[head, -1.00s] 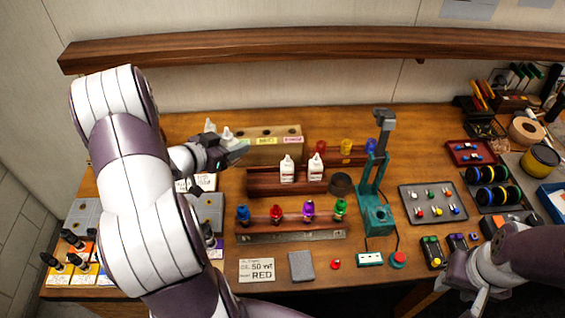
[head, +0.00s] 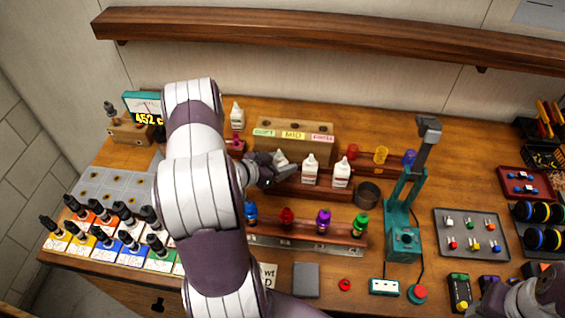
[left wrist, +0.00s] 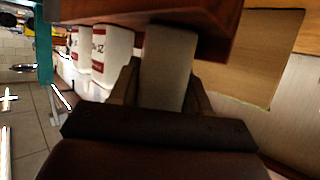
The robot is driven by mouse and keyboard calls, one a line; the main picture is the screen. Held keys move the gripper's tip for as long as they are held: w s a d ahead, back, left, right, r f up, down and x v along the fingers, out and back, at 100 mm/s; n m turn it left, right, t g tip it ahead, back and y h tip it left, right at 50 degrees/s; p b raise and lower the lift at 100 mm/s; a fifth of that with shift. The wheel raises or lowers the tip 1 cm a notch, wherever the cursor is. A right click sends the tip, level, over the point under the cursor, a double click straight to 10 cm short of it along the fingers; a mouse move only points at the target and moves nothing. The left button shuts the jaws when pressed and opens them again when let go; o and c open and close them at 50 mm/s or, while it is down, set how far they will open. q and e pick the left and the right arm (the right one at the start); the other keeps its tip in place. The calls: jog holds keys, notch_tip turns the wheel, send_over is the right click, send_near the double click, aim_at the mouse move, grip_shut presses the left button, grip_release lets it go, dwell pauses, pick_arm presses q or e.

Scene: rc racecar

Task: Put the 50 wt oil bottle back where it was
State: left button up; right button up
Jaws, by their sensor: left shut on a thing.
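My left gripper (head: 275,172) is shut on a white oil bottle (head: 281,158) at the left end of the reddish wooden bottle rack (head: 306,189). The left wrist view shows the held bottle (left wrist: 168,65) between the fingers, close to the rack's wood (left wrist: 150,12). Its label is not readable and I cannot tell whether it is seated. Two more white bottles, one nearer (head: 310,170) and one farther right (head: 342,172), stand in the rack. My right gripper is not clearly visible at the lower right.
Another white bottle (head: 237,116) stands at the back left. A wooden block with coloured labels (head: 293,140) is behind the rack. A lower rack (head: 305,243) with coloured items lies in front, and a dark cup (head: 367,194) and teal stand (head: 403,238) are to the right.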

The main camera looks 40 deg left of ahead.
pick_arm(q)
jog(key=shift+s, duration=0.3)
jog(key=o, duration=0.7)
jog(key=shift+f, duration=0.1)
jog(key=o, duration=0.4)
jog(key=shift+w, duration=0.2)
jog(key=shift+c, duration=0.2)
jog(key=shift+s+a+r, duration=0.1)
jog(key=shift+s+r, duration=0.1)
jog(key=shift+r, duration=0.05)
jog(key=b+v, duration=0.1)
jog(key=v, duration=0.6)
